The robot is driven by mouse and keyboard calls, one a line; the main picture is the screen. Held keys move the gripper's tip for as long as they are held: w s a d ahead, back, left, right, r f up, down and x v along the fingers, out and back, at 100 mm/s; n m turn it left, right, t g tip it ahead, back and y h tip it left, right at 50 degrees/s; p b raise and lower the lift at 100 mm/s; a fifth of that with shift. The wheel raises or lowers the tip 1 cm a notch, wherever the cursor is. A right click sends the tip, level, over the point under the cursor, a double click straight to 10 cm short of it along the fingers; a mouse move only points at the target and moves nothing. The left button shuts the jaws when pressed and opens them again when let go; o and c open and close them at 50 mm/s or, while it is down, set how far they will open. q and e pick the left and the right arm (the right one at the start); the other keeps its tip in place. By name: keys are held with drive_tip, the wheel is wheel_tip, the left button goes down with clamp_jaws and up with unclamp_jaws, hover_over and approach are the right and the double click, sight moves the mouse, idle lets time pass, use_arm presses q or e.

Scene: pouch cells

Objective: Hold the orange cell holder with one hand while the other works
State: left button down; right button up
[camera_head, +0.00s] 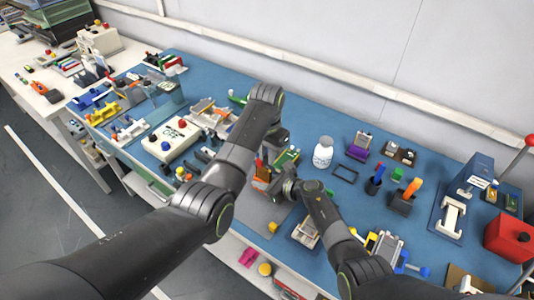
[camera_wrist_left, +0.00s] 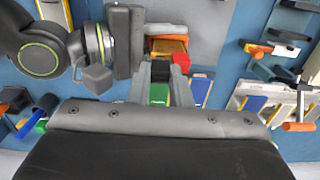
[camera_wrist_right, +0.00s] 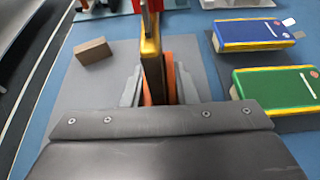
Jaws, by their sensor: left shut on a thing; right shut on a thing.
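The orange cell holder (camera_head: 262,184) is upright over a grey mat near the bench middle. It also shows in the right wrist view (camera_wrist_right: 172,80) and beyond the fingers in the left wrist view (camera_wrist_left: 167,45). My right gripper (camera_wrist_right: 158,88) is shut on the holder, its fingers on either side. My left gripper (camera_wrist_left: 166,68) is just above the holder and shut on a small red piece (camera_wrist_left: 182,60), mostly hidden by the fingers. A yellowish strip (camera_wrist_right: 150,45) stands in the holder. A green cell (camera_wrist_right: 277,90) and a blue cell (camera_wrist_right: 254,33) lie beside it.
A white bottle (camera_head: 323,152) and a dark frame (camera_head: 345,173) stand to the right. A cream box (camera_head: 174,139) and a clear panel crowd the left. My two wrists are very close together.

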use_arm(q)
drive_tip(key=shift+f, duration=0.65)
idle(0.4)
drive_tip(key=shift+r, duration=0.45)
idle(2.0)
drive_tip(key=shift+f, duration=0.45)
idle(0.9)
drive_tip(key=c, duration=1.3)
unclamp_jaws()
drive_tip(key=shift+o, duration=0.2)
drive_tip(key=shift+r, duration=3.85)
